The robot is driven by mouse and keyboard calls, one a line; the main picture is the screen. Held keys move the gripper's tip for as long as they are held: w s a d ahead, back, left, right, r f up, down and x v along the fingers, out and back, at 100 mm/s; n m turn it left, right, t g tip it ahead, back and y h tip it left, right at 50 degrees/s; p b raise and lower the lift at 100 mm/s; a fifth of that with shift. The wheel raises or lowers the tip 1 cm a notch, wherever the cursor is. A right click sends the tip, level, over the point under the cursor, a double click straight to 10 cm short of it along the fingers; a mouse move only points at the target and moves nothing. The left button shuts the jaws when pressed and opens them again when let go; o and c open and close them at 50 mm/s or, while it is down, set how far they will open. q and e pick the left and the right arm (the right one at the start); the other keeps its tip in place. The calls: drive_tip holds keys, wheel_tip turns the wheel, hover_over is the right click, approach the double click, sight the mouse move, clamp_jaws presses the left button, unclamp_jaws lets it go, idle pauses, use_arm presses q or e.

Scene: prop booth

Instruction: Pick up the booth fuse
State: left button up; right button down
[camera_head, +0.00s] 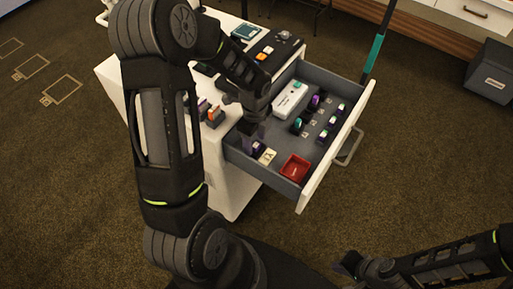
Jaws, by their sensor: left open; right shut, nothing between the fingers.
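The open grey drawer (240,164) holds several small purple, black and white pieces that look like fuses, with a row of them (331,121) at its right side. One purple-and-white piece (258,149) lies at the drawer's near left, just below my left gripper (254,133). I cannot tell which piece is the booth fuse. My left gripper is open and points down into the drawer's left part; its fingertips are partly hidden and I cannot tell whether they touch the piece. My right gripper (345,267) is shut and empty, low in the picture, apart from the drawer.
In the drawer are a white box with a green top (290,98), a red tray (295,168) and a cream tag (267,157). The white cabinet (236,190) carries devices on top. A green-and-black pole (375,50) stands behind. A dark bin (490,72) is far right.

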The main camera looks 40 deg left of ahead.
use_arm(q)
drive_tip(key=shift+c, duration=0.3)
clamp_jaws()
idle(0.3)
